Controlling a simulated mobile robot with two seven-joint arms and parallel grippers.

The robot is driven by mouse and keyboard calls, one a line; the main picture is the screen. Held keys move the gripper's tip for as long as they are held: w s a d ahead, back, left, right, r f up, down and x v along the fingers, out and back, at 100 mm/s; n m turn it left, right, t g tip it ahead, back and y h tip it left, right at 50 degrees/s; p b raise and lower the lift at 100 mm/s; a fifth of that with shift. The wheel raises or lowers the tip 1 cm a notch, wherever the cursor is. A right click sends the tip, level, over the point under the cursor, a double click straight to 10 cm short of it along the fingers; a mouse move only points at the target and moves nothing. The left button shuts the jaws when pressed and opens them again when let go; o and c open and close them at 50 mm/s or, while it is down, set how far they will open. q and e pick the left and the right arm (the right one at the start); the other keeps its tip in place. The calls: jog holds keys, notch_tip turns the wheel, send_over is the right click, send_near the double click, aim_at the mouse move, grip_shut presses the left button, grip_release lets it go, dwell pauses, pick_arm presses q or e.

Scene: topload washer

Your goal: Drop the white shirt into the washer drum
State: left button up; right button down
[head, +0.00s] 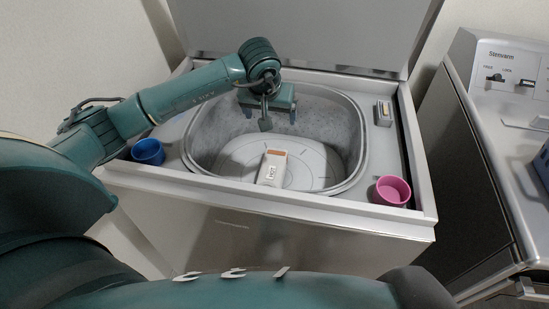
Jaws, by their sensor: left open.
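The washer drum (348,160) is a grey oval tub under a raised lid, with a pale round plate (315,165) at its bottom. A small white block-like thing (270,175) with a brown end and dark marking is inside it. I cannot tell whether this is the white shirt; no spread cloth shows. My left gripper (279,119) is over the back part of the drum, pointing down. Its jaws are apart, with nothing visible between them. It is apart from the white thing. My right gripper is not in view.
A blue cup (148,151) stands on the washer's left ledge and a pink cup (391,191) at its front right corner. A small grey box (383,113) sits on the right ledge. The raised lid (300,35) blocks the back. Another appliance (505,140) stands at right.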

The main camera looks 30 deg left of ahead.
pick_arm(q)
jog(key=v, duration=1.1)
jog(key=shift+b, duration=0.4)
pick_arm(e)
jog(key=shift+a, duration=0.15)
pick_arm(q)
jog(key=shift+s+d+r, duration=0.1)
jog(key=shift+s+r, duration=0.05)
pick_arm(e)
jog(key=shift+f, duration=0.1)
